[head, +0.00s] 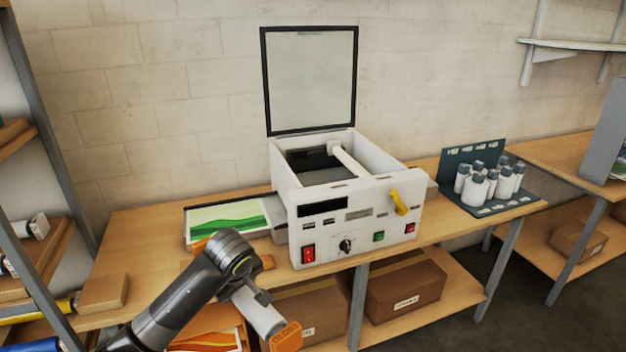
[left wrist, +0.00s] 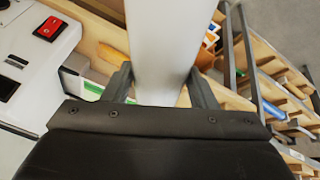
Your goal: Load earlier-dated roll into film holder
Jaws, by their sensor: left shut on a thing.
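My left gripper (head: 250,290) is shut on a white film roll (head: 258,312) and holds it in front of the table's front edge. An orange tag (head: 287,337) with lettering sits at the roll's lower end; I can read no date. In the left wrist view the roll (left wrist: 160,50) runs between the two fingers (left wrist: 160,88). The laminator (head: 350,225) stands on the table, right of the gripper, with its framed lid (head: 312,82) raised. A white bar or roller (head: 348,162) lies across its open bay; I cannot tell which part is the film holder. My right gripper is not in view.
A printed sheet (head: 226,220) lies on a tray at the laminator's left. A dark rack (head: 478,205) with several white bottles stands right of it. Boxes (head: 405,290) are on the lower shelf. A shelving unit (head: 62,270) stands at the left.

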